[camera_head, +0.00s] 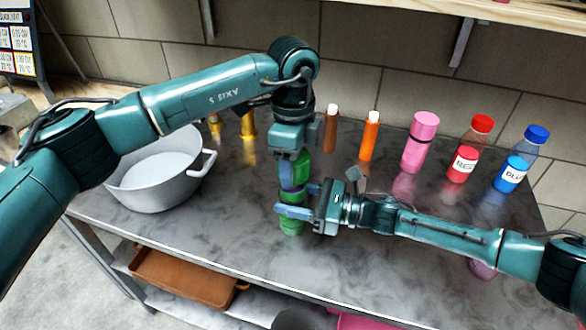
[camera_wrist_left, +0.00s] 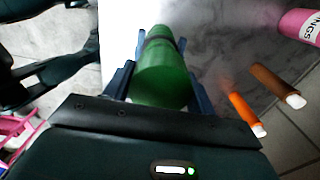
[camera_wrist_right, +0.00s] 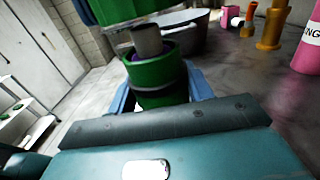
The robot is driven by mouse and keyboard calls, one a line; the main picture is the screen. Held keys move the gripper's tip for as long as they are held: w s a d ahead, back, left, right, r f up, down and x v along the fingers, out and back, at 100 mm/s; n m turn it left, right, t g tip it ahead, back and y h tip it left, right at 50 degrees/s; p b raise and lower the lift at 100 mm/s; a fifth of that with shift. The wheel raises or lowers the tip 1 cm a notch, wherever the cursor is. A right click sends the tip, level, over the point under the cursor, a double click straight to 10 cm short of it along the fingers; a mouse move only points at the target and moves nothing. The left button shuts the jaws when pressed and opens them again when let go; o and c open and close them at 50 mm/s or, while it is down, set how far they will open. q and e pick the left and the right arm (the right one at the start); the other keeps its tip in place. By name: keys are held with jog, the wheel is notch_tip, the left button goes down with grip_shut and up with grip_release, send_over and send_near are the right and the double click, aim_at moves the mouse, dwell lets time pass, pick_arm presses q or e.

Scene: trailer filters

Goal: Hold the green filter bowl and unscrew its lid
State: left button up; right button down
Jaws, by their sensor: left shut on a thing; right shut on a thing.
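The green filter bowl (camera_head: 291,228) is upright over the counter, clasped by my right gripper (camera_head: 299,201), whose blue fingers lie on both sides of it. In the right wrist view the bowl (camera_wrist_right: 150,76) has an open top, with a purple ring inside and a grey-brown cylinder (camera_wrist_right: 147,40) standing up from it. The green lid (camera_head: 301,167) is directly above, held by my left gripper (camera_head: 289,172), which points down. In the right wrist view the lid (camera_wrist_right: 124,10) is at the top edge, slightly tilted and apart from the bowl's rim. The left wrist view shows the lid (camera_wrist_left: 162,75) between the fingers.
A white pot (camera_head: 125,197) stands left on the counter (camera_head: 235,235). Behind are yellow fittings (camera_head: 248,125), brown (camera_head: 331,133) and orange (camera_head: 369,140) cylinders, a pink bottle (camera_head: 419,145), and red (camera_head: 466,160) and blue (camera_head: 517,165) bottles. The counter's front is clear.

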jog(key=c, duration=0.5)
grip_release()
jog(key=shift+d, duration=0.1)
